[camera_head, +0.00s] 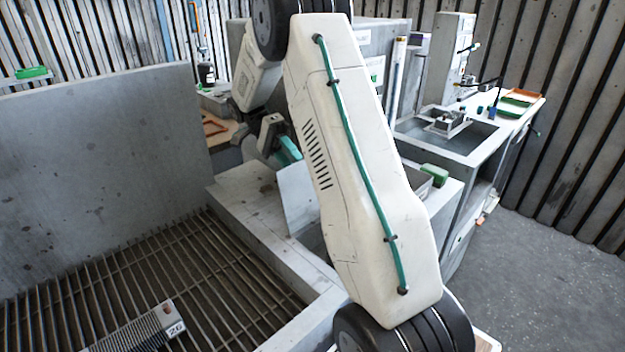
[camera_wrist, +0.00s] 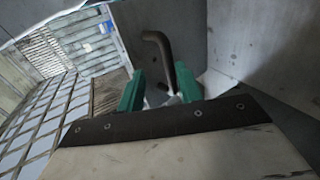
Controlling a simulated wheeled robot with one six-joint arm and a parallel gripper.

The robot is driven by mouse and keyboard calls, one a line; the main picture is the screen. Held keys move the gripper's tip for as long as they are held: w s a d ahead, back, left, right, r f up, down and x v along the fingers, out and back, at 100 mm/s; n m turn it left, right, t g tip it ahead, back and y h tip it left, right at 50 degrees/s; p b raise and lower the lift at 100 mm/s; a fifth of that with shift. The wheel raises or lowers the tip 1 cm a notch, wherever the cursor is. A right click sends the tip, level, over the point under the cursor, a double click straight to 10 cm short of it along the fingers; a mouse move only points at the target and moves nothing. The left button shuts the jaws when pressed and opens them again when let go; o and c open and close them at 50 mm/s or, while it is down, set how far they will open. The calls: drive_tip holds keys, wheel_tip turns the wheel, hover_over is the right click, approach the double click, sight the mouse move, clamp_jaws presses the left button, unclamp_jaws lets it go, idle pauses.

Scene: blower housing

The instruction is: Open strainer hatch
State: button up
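A dark bent handle (camera_wrist: 166,55) shows in the wrist view, in front of a grey metal face (camera_wrist: 195,35). I cannot tell for sure whether that face is the strainer hatch. My gripper's two teal fingers (camera_wrist: 160,91) are apart, and the handle's lower end shows in the gap between them, nearer the right finger. I see no clear grip on it. In the head view my gripper (camera_head: 287,148) is partly hidden behind my white arm, with one teal finger showing above a pale upright plate (camera_head: 296,198). The handle is not visible there.
A slatted grate (camera_head: 180,280) lies at lower left under a tall grey wall panel (camera_head: 90,150), with a block marked 26 (camera_head: 150,325) on it. A sink bench (camera_head: 470,140) with a green tray (camera_head: 518,100) stands at right. The floor (camera_head: 540,260) at right is clear.

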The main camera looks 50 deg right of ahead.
drive_tip(key=o, duration=0.4)
drive_tip(key=s+a, duration=0.1)
drive_tip(key=s, duration=0.3)
drive_tip(key=s+a+r, duration=0.1)
drive_tip(key=s+a, duration=0.1)
drive_tip(key=s, duration=0.3)
drive_tip(key=s+a+r, duration=0.1)
drive_tip(key=s+a, duration=0.1)
drive_tip(key=s, duration=0.3)
drive_tip(key=shift+s, duration=0.25)
drive_tip(key=shift+s+a, duration=0.15)
drive_tip(key=shift+s, duration=0.05)
drive_tip(key=shift+s+a+r, duration=0.1)
drive_tip(key=shift+s, duration=0.05)
drive_tip(key=c, duration=0.4)
